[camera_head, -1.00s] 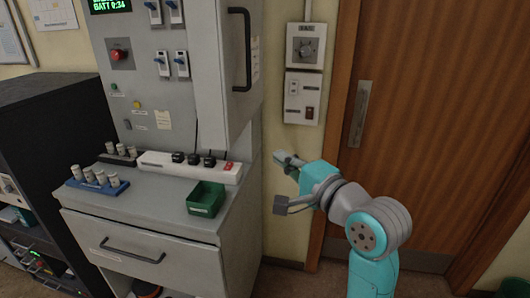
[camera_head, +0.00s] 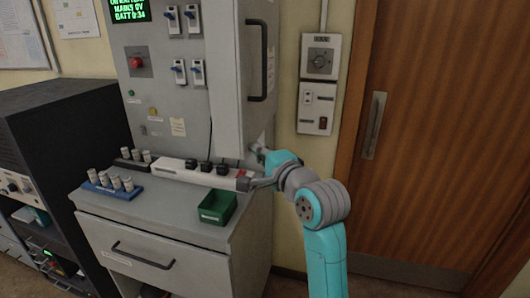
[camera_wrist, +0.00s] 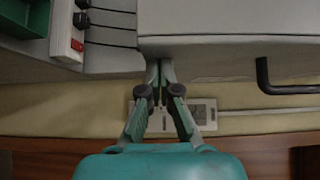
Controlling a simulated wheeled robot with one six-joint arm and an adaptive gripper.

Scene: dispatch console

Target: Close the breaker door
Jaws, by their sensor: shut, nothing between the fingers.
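The breaker door (camera_head: 256,110) is a tall grey panel with a black bar handle (camera_head: 257,58), standing out from the cabinet's right side in the head view. In the wrist view the grey panel (camera_wrist: 225,20) fills the upper right, with a black handle (camera_wrist: 264,78) on its right. My gripper (camera_head: 257,149) is at the door's lower edge, above the console's right end. In the wrist view my gripper (camera_wrist: 160,66) is shut and empty, its tips at the panel's edge; I cannot tell whether they touch.
A green bin (camera_head: 217,207), a white power strip (camera_head: 190,171) with black plugs and a blue rack (camera_head: 113,189) stand on the console top below. Wall switches (camera_head: 317,107) and a wooden door (camera_head: 430,150) are to the right. Thin black cables hang near the panel.

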